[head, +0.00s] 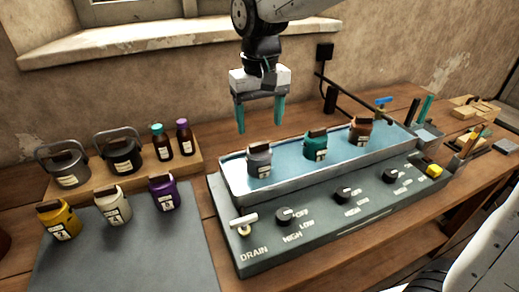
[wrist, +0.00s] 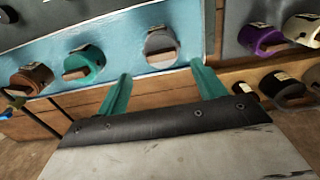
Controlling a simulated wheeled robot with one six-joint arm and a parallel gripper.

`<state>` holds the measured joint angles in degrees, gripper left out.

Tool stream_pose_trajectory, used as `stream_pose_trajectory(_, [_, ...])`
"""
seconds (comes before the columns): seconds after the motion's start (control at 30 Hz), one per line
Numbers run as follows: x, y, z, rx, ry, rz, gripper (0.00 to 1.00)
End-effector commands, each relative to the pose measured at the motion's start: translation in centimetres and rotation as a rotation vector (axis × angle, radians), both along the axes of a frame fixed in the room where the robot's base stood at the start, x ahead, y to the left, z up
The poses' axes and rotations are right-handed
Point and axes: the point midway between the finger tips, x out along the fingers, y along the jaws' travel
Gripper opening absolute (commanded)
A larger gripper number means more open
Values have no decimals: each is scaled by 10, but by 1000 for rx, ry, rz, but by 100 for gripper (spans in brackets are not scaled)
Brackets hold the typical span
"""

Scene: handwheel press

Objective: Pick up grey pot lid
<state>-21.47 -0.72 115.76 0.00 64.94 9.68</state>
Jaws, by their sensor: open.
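A grey pot (head: 259,164) with a pale label stands in the water bath at its left end. Its grey lid (head: 258,149) carries a dark brown grip bar. The pot also shows in the wrist view (wrist: 161,42), just beyond and between my fingertips. My gripper (head: 260,122) has two teal fingers, spread apart and empty, above the back of the bath near the grey pot. The gripper shows at the bottom of the wrist view (wrist: 161,76). Nothing touches the lid.
A teal pot (head: 316,147) and a brown pot (head: 361,131) stand in the same bath (head: 292,189). Yellow, white and purple pots stand on a grey mat (head: 130,245) at left. Two handled pots and two bottles stand behind on a wooden board. Pipework runs behind the bath.

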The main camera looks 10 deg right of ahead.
Motion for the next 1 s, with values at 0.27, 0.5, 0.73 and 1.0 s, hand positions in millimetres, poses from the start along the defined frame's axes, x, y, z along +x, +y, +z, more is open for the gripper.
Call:
stream_pose_trajectory(0.27, [-5,1,-37,-2,4,0,69])
stream_pose_trajectory(0.5, [-6,1,-62,0,2,-1,69])
stream_pose_trajectory(0.73, [-6,1,-63,0,0,-1,69])
stream_pose_trajectory(1.0, [-6,1,-63,0,0,-1,32])
